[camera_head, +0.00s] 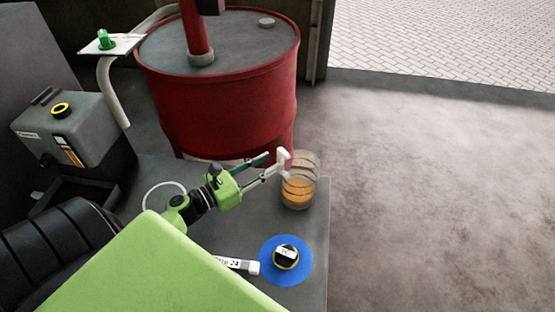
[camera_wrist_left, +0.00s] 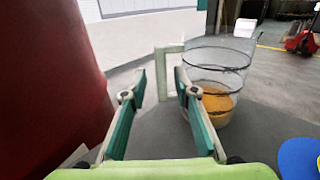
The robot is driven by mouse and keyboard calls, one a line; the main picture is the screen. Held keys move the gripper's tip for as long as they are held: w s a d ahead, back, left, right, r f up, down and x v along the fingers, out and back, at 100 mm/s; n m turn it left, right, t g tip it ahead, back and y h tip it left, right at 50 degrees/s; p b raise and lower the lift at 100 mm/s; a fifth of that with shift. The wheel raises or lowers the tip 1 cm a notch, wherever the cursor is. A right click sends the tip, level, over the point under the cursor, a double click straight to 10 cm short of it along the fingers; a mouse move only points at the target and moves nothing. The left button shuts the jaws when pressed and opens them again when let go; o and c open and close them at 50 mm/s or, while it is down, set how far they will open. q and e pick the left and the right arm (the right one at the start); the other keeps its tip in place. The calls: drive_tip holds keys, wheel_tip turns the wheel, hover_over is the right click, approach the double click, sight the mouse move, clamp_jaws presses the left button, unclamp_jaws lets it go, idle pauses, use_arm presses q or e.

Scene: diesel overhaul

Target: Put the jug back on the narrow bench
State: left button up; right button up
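The clear jug (camera_head: 299,190) holds orange-yellow liquid and has black bands and a pale handle. It is upright at the far right corner of the grey bench (camera_head: 312,225). My left gripper (camera_head: 277,165) is at the handle side of the jug. In the left wrist view my left gripper (camera_wrist_left: 160,76) has its two fingers apart, and the handle's upright bar shows between and beyond the tips. The jug (camera_wrist_left: 222,75) is just right of the fingers there. I cannot tell whether a finger touches the handle. My right gripper is not in view.
A red drum (camera_head: 225,105) stands behind the bench. A blue disc (camera_head: 266,268) with a black-and-yellow cap (camera_head: 286,262) lies on the bench near a white labelled strip (camera_head: 238,265). A grey canister (camera_head: 70,130) stands at left. Open floor lies to the right.

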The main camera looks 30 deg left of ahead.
use_arm(q)
drive_tip(key=b+v, duration=0.1)
drive_tip(key=v, duration=0.6)
idle(0.3)
